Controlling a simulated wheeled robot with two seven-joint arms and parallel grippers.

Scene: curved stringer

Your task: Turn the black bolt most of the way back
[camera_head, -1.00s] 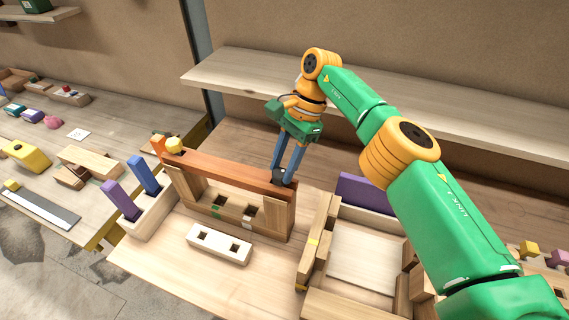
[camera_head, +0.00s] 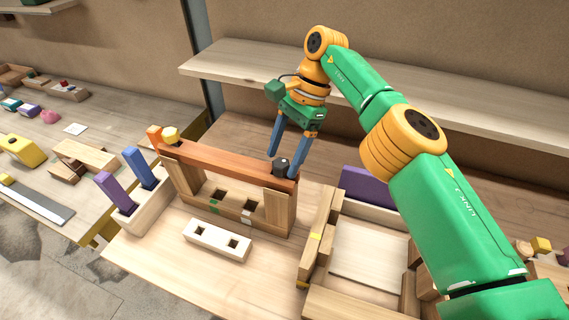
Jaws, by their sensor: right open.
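The black bolt (camera_head: 281,166) stands upright at the right end of the reddish-brown stringer (camera_head: 225,162), which lies across a wooden frame (camera_head: 235,214). My right gripper (camera_head: 283,166) is open, its two blue fingers spread on either side of the bolt, with visible room between the left finger and the bolt. Whether the right finger touches the bolt I cannot tell. A yellow bolt (camera_head: 170,134) sits at the stringer's left end beside an orange piece (camera_head: 154,137). My left gripper is out of view.
A white block with two square holes (camera_head: 217,240) lies in front of the frame. A pale holder (camera_head: 142,205) with purple and blue pegs stands to the left. A wooden tray (camera_head: 368,260) is to the right, and a shelf (camera_head: 400,95) runs behind.

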